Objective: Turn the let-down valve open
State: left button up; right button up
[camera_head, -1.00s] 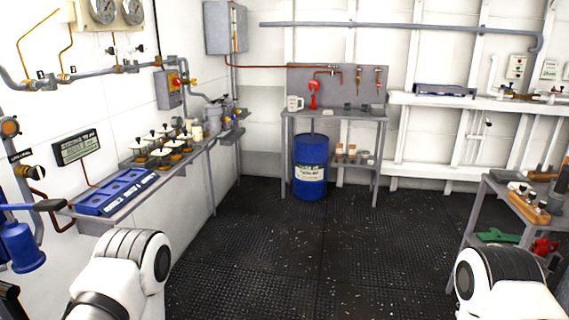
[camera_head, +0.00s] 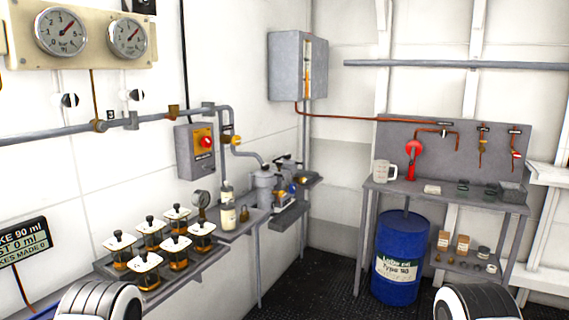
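I cannot tell which fitting is the let-down valve; no readable label names it. Two black-and-white round knobs, a left one (camera_head: 69,100) and a right one (camera_head: 136,95), sit above the pipe under two dial gauges (camera_head: 61,32). Farther along, a brass valve (camera_head: 233,139) sits beside a grey switch box (camera_head: 196,152) with a red knob. Only white parts of my arms show at the bottom edge; both grippers are out of view.
A wall shelf (camera_head: 205,265) holds several lidded jars (camera_head: 147,268). Past it stand a small pump (camera_head: 265,185) and a bottle (camera_head: 228,217). A blue oil drum (camera_head: 402,245) stands under a grey bench (camera_head: 450,202). Dark floor (camera_head: 335,285) is open between shelf and drum.

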aim_at(236, 140)
jog(key=i+l+u, duration=1.15)
jog(key=i+l, duration=0.25)
jog(key=l, duration=0.1)
